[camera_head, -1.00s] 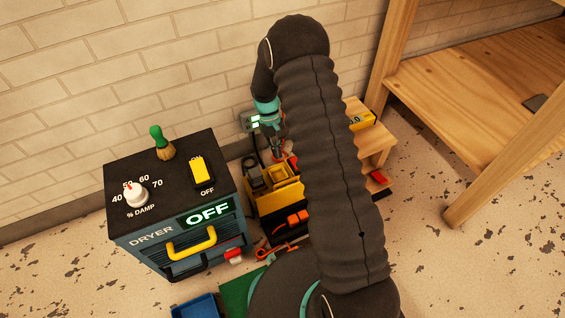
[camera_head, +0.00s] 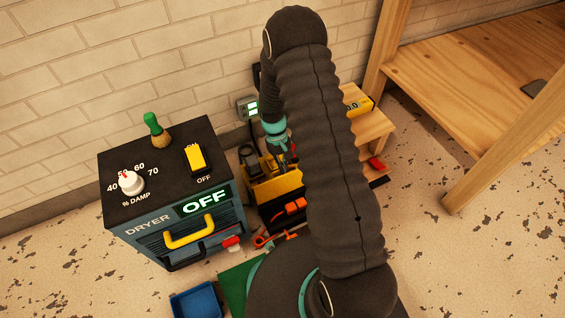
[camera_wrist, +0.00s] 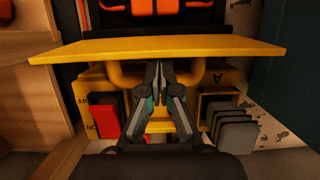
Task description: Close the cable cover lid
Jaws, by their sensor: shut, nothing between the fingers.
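In the wrist view a flat yellow lid (camera_wrist: 150,48) stretches across the picture, seen at a low angle. Its curved yellow arms reach back to a yellow box (camera_wrist: 97,87). My gripper (camera_wrist: 168,68) is shut and empty, with its fingertips close to the lid's near edge; I cannot tell whether they touch it. The box carries a red ON switch (camera_wrist: 107,117) at left and grey plugs (camera_wrist: 236,132) at right. In the head view the yellow box (camera_head: 275,187) stands by the wall, right of the dryer. My gripper (camera_head: 288,160) is over it, and my arm hides its right side.
A dryer (camera_head: 165,215) with a yellow handle stands close on the left. A wooden step (camera_head: 372,128) and a wooden shelf (camera_head: 470,65) are at right. Orange tools (camera_head: 294,206) lie in front of the box, and a blue tray (camera_head: 195,302) is at the front.

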